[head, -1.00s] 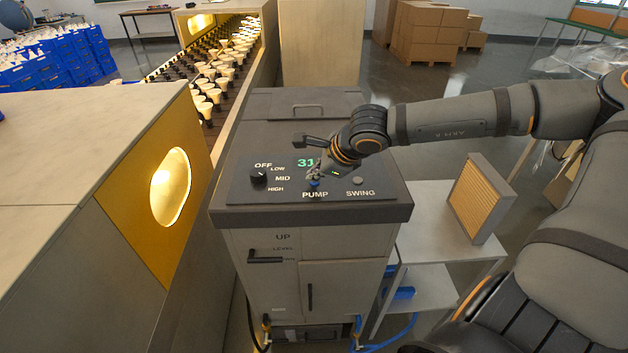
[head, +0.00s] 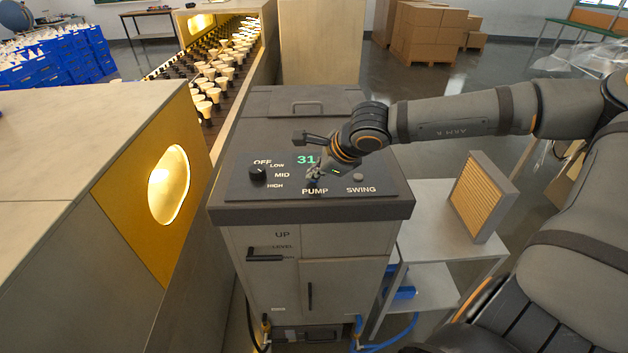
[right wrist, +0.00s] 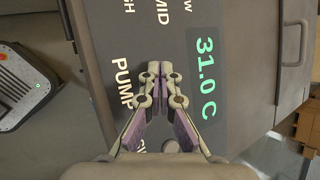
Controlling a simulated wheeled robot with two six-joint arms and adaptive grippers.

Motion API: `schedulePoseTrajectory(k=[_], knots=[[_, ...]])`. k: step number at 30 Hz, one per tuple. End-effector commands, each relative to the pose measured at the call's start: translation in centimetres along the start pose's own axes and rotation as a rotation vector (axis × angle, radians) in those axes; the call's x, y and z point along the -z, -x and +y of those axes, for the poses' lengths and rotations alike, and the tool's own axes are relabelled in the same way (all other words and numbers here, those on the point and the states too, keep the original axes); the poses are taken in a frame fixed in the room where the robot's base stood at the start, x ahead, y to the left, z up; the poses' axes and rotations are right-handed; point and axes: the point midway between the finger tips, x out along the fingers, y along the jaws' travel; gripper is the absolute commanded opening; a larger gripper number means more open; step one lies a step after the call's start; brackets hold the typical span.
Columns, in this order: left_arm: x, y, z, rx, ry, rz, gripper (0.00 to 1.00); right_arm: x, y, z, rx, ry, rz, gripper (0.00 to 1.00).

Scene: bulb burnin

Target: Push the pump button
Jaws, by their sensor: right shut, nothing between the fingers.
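The pump label (head: 315,191) is on the dark control panel (head: 225,187) on top of the cooler-like machine. My right gripper (head: 314,174) is shut and empty, its tips pointing down right behind the label, at the pump button's place. The button itself is hidden under the fingertips, so I cannot tell how far it is pressed. In the right wrist view the closed fingertips (right wrist: 154,76) are beside the pump label (right wrist: 127,82). My left gripper is not in view.
The panel also has a black mode knob (head: 258,173), a green temperature display (head: 305,159) and a grey swing button (head: 358,177). A conveyor with bulbs (head: 215,75) runs at the back left. A framed filter (head: 482,196) stands on a side table at right.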

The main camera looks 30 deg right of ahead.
Motion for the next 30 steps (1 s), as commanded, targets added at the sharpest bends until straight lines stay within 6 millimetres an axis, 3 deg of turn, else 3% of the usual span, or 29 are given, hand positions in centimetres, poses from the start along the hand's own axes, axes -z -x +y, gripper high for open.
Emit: schedulePoseTrajectory(k=[25,30], knots=[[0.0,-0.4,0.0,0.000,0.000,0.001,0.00,-0.3,0.6,-0.3,0.000,-0.001,0.000,0.00],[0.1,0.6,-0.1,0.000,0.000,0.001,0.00,-1.1,1.9,-1.1,0.002,0.000,-0.001,0.00]])
